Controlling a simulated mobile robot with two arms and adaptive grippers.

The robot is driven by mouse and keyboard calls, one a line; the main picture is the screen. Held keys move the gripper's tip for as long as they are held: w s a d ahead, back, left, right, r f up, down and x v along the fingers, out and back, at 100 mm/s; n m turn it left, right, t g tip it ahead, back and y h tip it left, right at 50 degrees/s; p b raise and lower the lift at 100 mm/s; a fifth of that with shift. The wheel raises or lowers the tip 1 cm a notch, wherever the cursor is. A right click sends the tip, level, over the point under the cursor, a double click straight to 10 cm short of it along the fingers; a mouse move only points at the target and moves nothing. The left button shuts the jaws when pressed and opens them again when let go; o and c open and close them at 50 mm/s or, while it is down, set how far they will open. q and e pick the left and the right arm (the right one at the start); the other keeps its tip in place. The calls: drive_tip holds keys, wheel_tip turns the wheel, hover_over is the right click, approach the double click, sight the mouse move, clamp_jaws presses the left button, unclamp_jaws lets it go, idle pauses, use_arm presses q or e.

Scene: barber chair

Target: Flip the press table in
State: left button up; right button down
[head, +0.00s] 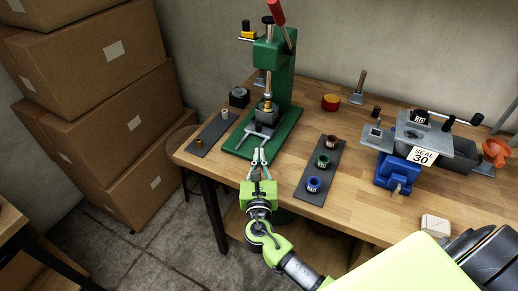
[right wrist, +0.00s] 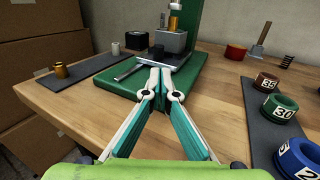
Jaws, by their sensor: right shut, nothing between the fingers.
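The green press (head: 284,75) stands on its green base at the back of the wooden workbench, its red handle raised. The press table (head: 259,132) is a grey metal plate low at the front of the press, sticking out toward me. The right wrist view shows the fingertips (right wrist: 160,71) together. My left gripper is not in view.
A dark mat (head: 319,168) with several numbered rings lies right of the press. Another dark mat (head: 212,133) with small metal parts lies left. A blue vise-like fixture (head: 397,172) stands farther right. Cardboard boxes (head: 105,55) are stacked left of the bench.

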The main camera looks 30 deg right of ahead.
drive_tip(key=v, duration=0.3)
drive_tip(key=shift+a, duration=0.1)
drive_tip(key=shift+s+a, duration=0.1)
drive_tip(key=shift+s, duration=0.15)
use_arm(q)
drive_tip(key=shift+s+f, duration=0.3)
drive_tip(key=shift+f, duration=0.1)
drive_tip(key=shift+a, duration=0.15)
use_arm(e)
drive_tip(key=shift+r, duration=0.1)
